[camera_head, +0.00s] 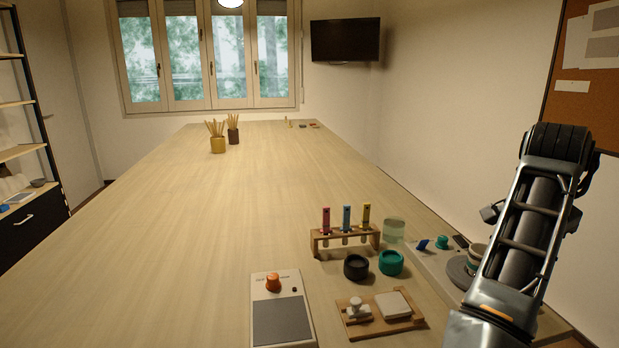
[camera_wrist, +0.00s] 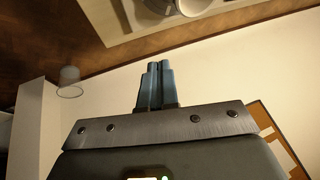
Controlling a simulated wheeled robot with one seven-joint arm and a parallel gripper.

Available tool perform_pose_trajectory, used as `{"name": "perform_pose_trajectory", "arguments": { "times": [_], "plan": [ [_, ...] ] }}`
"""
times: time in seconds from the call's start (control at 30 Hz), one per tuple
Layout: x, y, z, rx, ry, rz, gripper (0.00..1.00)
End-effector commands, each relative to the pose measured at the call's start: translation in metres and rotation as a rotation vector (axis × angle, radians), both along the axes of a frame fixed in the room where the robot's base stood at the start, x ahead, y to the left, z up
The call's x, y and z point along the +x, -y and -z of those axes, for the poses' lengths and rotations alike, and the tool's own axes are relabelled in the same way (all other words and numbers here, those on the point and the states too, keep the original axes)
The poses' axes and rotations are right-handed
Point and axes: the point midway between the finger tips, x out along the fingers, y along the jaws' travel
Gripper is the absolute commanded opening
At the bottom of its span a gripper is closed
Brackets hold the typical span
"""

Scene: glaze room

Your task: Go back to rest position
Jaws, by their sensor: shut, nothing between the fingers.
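My gripper (camera_wrist: 156,84) shows in the wrist view with its two blue-grey fingers together, shut and empty. In that view it points toward a pale wall and the edge of a tray, touching nothing that I can see. In the head view my arm rises along the right side, over the right edge of the table, and the gripper itself is not visible there. The long wooden table (camera_head: 200,220) lies to the left of the arm.
A rack (camera_head: 345,238) with several coloured tubes, a glass jar (camera_head: 394,231), a black bowl (camera_head: 356,267), a teal bowl (camera_head: 391,263), a wooden holder (camera_head: 405,325) and a device with an orange knob (camera_head: 283,310) stand at the table's near right.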

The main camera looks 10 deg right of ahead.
Motion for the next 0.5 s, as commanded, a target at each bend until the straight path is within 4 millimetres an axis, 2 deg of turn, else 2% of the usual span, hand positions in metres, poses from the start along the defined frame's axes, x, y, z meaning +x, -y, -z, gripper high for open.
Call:
{"name": "perform_pose_trajectory", "arguments": {
  "times": [0.27, 0.5],
  "plan": [
    [-0.017, 0.022, 0.033, -0.199, -0.017, -0.088, 0.0],
    [-0.042, 0.035, 0.074, -0.466, -0.037, -0.27, 0.0]
  ]
}}
